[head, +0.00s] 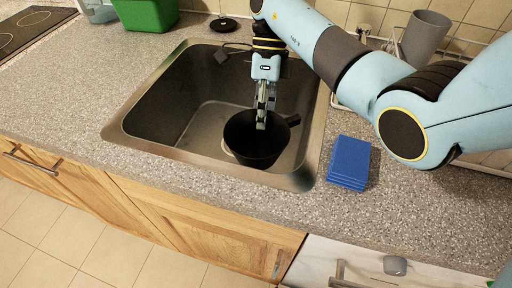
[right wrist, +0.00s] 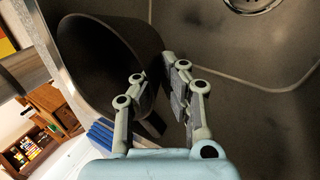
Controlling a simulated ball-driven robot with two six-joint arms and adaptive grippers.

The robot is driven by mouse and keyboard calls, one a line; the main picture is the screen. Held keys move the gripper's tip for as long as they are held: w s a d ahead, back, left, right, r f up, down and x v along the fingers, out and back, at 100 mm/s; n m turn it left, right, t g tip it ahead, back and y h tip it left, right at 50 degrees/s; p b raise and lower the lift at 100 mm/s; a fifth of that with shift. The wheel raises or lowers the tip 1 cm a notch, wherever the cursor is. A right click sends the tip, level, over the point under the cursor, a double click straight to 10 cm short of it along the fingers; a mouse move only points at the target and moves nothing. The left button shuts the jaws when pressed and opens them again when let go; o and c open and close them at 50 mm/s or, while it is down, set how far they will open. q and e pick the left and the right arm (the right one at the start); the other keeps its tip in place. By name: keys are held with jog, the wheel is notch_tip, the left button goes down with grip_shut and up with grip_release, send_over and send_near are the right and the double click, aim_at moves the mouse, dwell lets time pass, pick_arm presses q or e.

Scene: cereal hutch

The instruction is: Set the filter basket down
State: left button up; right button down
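The filter basket (head: 258,146) is a black, round, open-topped cup with a short handle on its right, low in the sink (head: 193,131). I cannot tell whether its base touches the sink floor. My right gripper (head: 265,120) reaches down over it, with its fingertips at the basket's far wall. In the right wrist view the filter basket (right wrist: 100,58) lies on its left, its dark inside showing. There my right gripper (right wrist: 154,70) has one finger over the basket's opening and one outside, with the wall between them. My left gripper is not in view.
A blue block-like stack (head: 348,163) lies on the counter (head: 400,215) right of the sink. A green container (head: 146,14) and a black disc (head: 223,25) stand behind the sink. A grey cup (head: 425,38) is at the back right. The sink's left part is clear.

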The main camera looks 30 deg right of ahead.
aim_at(262, 133)
notch_tip(262, 133, down, 5)
jog(key=b, duration=0.3)
jog(key=shift+f, duration=0.1)
notch_tip(262, 133, down, 3)
jog(key=shift+f, duration=0.2)
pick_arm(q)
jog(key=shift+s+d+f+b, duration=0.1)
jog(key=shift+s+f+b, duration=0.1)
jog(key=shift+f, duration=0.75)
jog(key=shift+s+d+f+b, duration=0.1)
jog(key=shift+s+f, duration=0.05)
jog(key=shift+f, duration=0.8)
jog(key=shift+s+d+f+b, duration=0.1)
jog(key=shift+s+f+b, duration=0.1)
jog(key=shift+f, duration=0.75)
pick_arm(e)
jog(key=shift+f, duration=2.2)
jog(key=shift+f, duration=0.25)
jog(key=c, duration=1.5)
grip_release()
jog(key=shift+r, duration=0.1)
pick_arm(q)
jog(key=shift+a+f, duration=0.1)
